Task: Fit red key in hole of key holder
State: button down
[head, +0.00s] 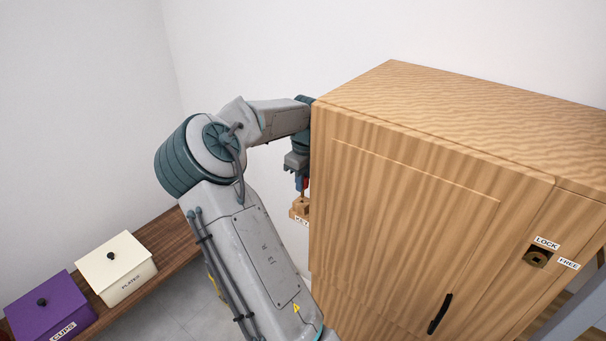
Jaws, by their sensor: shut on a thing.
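My gripper (299,183) points down beside the left side of the wooden cabinet, shut on the red key (304,183). Only a small strip of red shows, close under the jaws. The key holder (299,207) is a small light wooden block with a white label reading KEY, on the cabinet's left side. The red key is just above the key holder. I cannot tell whether they touch or whether the key's tip is in the hole, which is hidden from this view.
The large wooden cabinet (400,190) fills the right side, with a black handle (440,314) and a lock plate (537,256) labelled LOCK and FREE. A purple CUPS box (45,305) and a cream PLATES box (117,268) stand on a wooden surface (172,236) at lower left.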

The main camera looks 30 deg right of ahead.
aim_at(303, 197)
jog(key=shift+f, duration=2.1)
jog(key=c, duration=1.3)
grip_release()
jog(key=shift+c, duration=0.2)
jog(key=r, duration=0.4)
jog(key=r+b, duration=0.1)
jog(key=r, duration=0.8)
jog(key=shift+s+d+r+b, duration=0.15)
jog(key=shift+s+r+b, duration=0.25)
